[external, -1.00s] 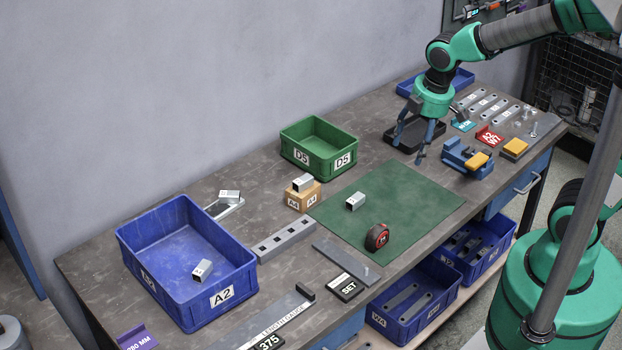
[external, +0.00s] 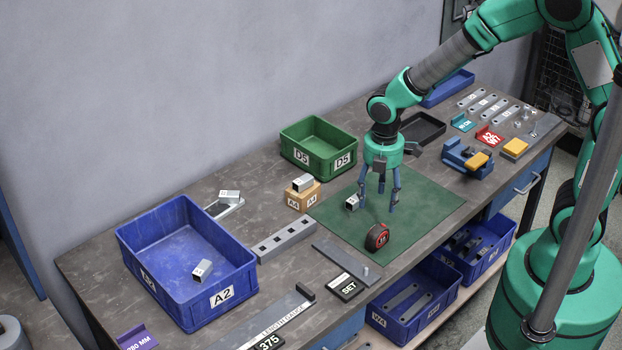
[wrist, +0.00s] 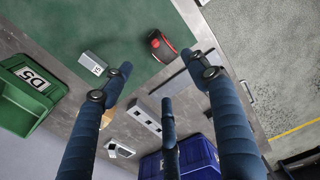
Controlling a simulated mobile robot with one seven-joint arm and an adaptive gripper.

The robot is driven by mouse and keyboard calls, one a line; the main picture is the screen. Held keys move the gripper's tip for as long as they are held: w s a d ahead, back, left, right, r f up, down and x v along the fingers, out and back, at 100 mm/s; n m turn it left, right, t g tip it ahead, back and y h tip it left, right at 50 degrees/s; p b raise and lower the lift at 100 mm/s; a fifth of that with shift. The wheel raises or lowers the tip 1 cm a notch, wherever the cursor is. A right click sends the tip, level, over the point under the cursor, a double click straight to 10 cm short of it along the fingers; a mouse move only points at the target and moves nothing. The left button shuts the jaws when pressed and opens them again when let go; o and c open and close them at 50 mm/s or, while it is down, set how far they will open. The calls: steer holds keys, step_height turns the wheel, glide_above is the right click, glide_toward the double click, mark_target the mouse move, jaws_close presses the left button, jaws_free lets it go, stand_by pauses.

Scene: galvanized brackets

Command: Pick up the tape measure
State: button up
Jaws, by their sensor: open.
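The tape measure (external: 377,237), black with a red band, stands on the front part of the green mat (external: 425,205). It also shows in the wrist view (wrist: 161,46), near the top, ahead of and between the two outer fingers. My gripper (external: 378,206) is open and empty above the mat, pointing down, behind the tape measure in the external view and apart from it. In the wrist view its blue fingers (wrist: 160,78) are spread wide.
A small metal bracket (external: 352,202) lies on the mat close to my gripper's left finger; it also shows in the wrist view (wrist: 92,62). A green bin D5 (external: 318,166) stands behind left. A grey flat bar (external: 346,264) lies left of the tape measure. A blue bin A2 (external: 190,314) is farther left.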

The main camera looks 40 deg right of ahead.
mark_target(376, 227)
steer(key=shift+f, duration=0.1)
steer(key=shift+f+b, duration=0.7)
steer(key=shift+f, duration=3.5)
steer(key=shift+f+b, duration=0.65)
steer(key=shift+f, duration=1.95)
steer(key=shift+c, duration=0.3)
steer(key=c, duration=1.4)
steer(key=shift+c, duration=0.2)
steer(key=shift+r, duration=0.1)
